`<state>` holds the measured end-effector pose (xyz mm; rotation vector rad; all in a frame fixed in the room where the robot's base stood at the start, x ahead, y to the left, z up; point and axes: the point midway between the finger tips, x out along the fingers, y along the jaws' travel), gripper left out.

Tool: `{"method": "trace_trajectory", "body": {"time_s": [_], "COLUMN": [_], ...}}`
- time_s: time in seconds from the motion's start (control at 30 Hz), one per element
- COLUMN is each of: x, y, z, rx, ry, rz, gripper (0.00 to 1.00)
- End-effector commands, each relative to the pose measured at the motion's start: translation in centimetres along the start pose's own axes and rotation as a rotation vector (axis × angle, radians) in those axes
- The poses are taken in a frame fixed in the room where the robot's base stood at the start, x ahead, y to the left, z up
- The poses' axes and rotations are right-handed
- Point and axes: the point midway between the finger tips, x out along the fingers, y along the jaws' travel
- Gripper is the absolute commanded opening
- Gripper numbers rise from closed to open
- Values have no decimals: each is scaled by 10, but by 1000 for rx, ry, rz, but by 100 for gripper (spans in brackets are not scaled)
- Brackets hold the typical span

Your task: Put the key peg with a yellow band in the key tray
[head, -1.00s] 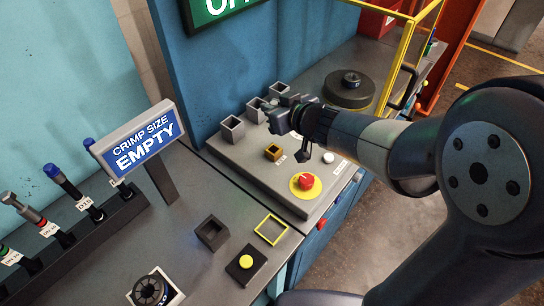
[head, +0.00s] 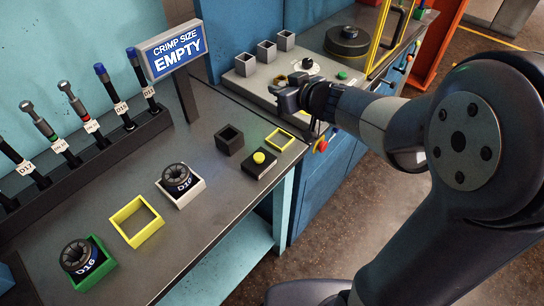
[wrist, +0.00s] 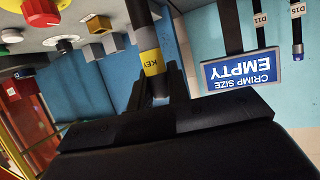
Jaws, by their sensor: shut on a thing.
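The key peg (wrist: 151,62) is a dark rod with a yellow band marked KEY, seen in the wrist view. My gripper (wrist: 160,90) is shut on it just below the band, and the rod reaches up out of the frame. In the head view my gripper (head: 288,97) is above the front of the grey control panel; the peg is hard to make out there. No tray is readably labelled as the key tray. A thin yellow-rimmed square (head: 280,139) and a deeper yellow tray (head: 136,222) both lie on the bench and look empty.
The bench (head: 215,205) also holds a black open box (head: 229,140), a yellow button (head: 258,157), a white tray (head: 184,193), a green tray (head: 90,268) and a rack of tools (head: 100,150). The EMPTY sign (head: 174,50) stands up behind. A red knob (head: 321,146) is near my gripper.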

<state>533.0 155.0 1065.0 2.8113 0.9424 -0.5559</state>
Motion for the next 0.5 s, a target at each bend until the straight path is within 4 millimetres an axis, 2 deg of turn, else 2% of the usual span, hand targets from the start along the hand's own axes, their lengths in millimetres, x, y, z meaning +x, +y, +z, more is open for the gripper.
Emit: {"method": "trace_trajectory", "body": {"time_s": [0.2,0.37,0.5], "x": [14,19,27], "y": [1,1,1], "z": [36,47,66], "rx": [2,2,3], "ry": [-2,-1,-3], "rz": [0,1,1], "gripper": [0,0,0]}}
